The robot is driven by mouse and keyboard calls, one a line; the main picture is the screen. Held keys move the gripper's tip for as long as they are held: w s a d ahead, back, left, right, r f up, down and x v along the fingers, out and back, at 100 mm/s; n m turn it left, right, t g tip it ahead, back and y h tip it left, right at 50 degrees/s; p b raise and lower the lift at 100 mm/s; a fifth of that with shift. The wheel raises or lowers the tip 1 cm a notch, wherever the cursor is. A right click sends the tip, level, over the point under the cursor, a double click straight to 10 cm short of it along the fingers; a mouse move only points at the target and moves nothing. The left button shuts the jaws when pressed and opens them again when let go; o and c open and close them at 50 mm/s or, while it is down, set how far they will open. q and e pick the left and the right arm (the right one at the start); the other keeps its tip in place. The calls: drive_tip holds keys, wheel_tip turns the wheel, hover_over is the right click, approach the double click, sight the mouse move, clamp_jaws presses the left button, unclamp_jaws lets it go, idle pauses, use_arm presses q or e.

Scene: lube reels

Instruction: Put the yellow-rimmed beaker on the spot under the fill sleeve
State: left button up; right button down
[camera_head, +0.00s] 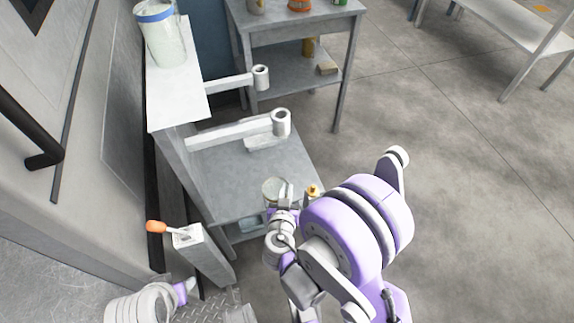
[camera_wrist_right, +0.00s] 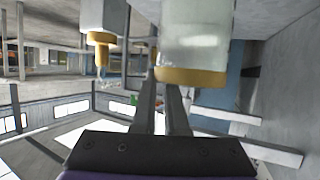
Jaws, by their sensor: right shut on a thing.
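The yellow-rimmed beaker (camera_wrist_right: 192,40) fills the top of the right wrist view as clear glass with a yellow rim. In the head view a glass beaker (camera_head: 273,187) sits at my right gripper (camera_head: 278,204), over the front part of the grey shelf. My right gripper is shut on it; its two fingers (camera_wrist_right: 160,108) also show in the wrist view. A white fill sleeve (camera_head: 281,122) ends an arm over the shelf, behind the beaker; a second sleeve (camera_head: 261,77) is farther back. A pale block (camera_head: 265,141) lies below the nearer sleeve.
A blue-rimmed beaker (camera_head: 160,38) stands on the white cabinet top at the left. A small yellow fitting (camera_head: 313,190) is right of the held beaker. An orange-handled tool (camera_head: 157,227) is at lower left. A back table (camera_head: 285,20) holds several containers.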

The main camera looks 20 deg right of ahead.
drive_tip(key=w+r+b+x, duration=0.1)
drive_tip(key=r+b+x, duration=0.1)
drive_tip(key=x, duration=1.3)
drive_tip(key=shift+d+r, duration=0.15)
drive_tip(key=shift+d, duration=0.1)
drive_tip(key=c, duration=0.9)
unclamp_jaws()
